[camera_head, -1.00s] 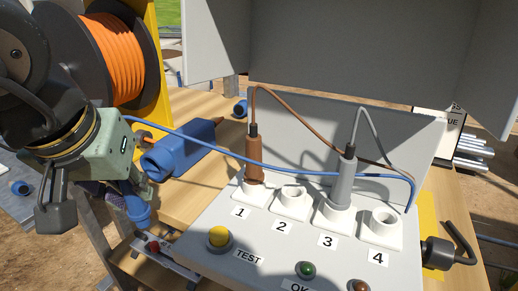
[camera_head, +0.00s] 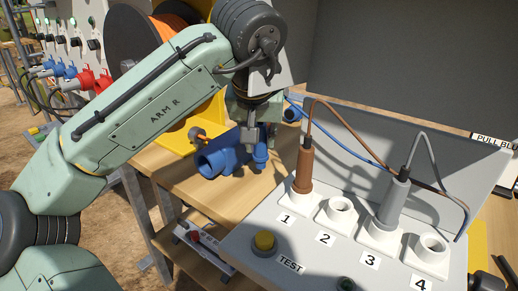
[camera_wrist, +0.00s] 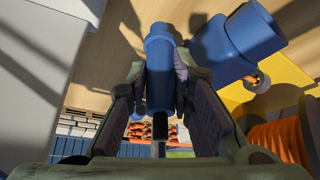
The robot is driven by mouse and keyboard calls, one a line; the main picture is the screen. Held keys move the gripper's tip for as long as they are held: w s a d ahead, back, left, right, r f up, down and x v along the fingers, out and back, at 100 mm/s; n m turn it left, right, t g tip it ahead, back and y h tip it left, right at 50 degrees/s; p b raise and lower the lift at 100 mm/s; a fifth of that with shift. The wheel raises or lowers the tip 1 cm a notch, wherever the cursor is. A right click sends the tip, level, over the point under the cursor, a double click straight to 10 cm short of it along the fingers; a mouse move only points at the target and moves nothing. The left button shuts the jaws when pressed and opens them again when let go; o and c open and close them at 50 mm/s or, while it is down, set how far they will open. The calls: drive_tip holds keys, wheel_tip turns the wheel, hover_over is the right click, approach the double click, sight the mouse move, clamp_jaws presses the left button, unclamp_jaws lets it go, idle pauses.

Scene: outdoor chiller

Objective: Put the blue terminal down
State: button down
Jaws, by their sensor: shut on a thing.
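The blue terminal (camera_wrist: 160,70) is a blue cylinder between the two jaws of my gripper (camera_wrist: 158,95) in the wrist view. In the head view my gripper (camera_head: 257,138) is shut on it and points down over the wooden table, left of the grey test box. The lower end of the blue terminal (camera_head: 260,157) shows below the jaws. I cannot tell whether it touches the table. A blue wire (camera_head: 345,145) runs from near my gripper to behind the box.
A large blue connector (camera_head: 217,158) lies on the table (camera_head: 190,205) close beside the terminal. On the test box (camera_head: 240,240), a brown terminal (camera_head: 303,168) stands in socket 1 and a grey one (camera_head: 393,200) in socket 3. Sockets 2 (camera_head: 335,216) and 4 (camera_head: 428,255) are empty. An orange cable reel (camera_head: 180,28) stands behind.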

sight(259, 149)
drive_tip(key=shift+s+a+f, duration=0.1)
drive_tip(key=shift+f, duration=1.55)
drive_tip(key=shift+f, duration=0.15)
drive_tip(key=c, duration=1.4)
unclamp_jaws()
drive_tip(key=shift+r, duration=0.3)
drive_tip(key=v, duration=1.1)
drive_tip(key=shift+s+r, duration=0.2)
drive_tip(key=shift+r, duration=0.15)
